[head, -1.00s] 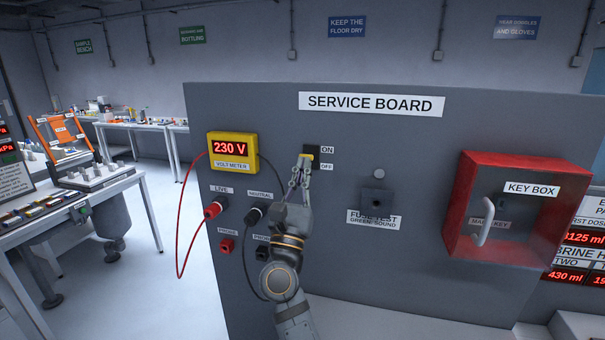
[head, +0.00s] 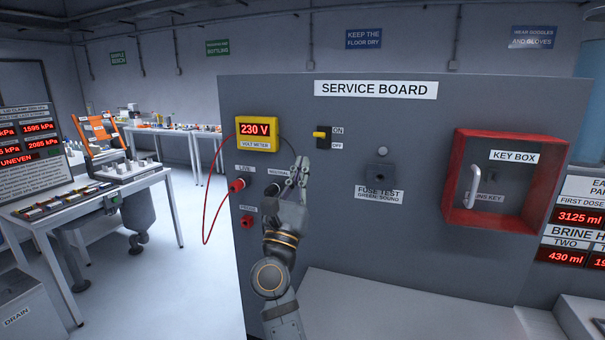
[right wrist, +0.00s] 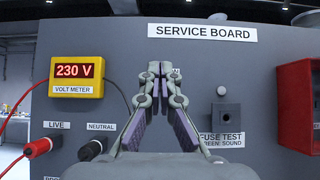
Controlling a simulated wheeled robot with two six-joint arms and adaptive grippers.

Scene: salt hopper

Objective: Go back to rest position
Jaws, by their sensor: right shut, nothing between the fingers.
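My right gripper (head: 300,165) is shut and empty in front of the grey service board (head: 440,235). In the head view its fingertips are below and left of the yellow-handled ON/OFF switch (head: 320,136), apart from it. In the right wrist view the closed fingertips (right wrist: 160,68) point at the board and hide the switch. The yellow volt meter (head: 257,133) reads 230 V. The red live plug (head: 237,185) and the black neutral plug (head: 272,190) sit in the board. My left gripper is in neither view.
The red key box (head: 454,215) with a pale handle (head: 475,186) projects from the board at right. A fuse test socket (head: 380,174) is right of my gripper. Red and black leads hang from the meter. A bench (head: 160,186) stands at left, with open floor between.

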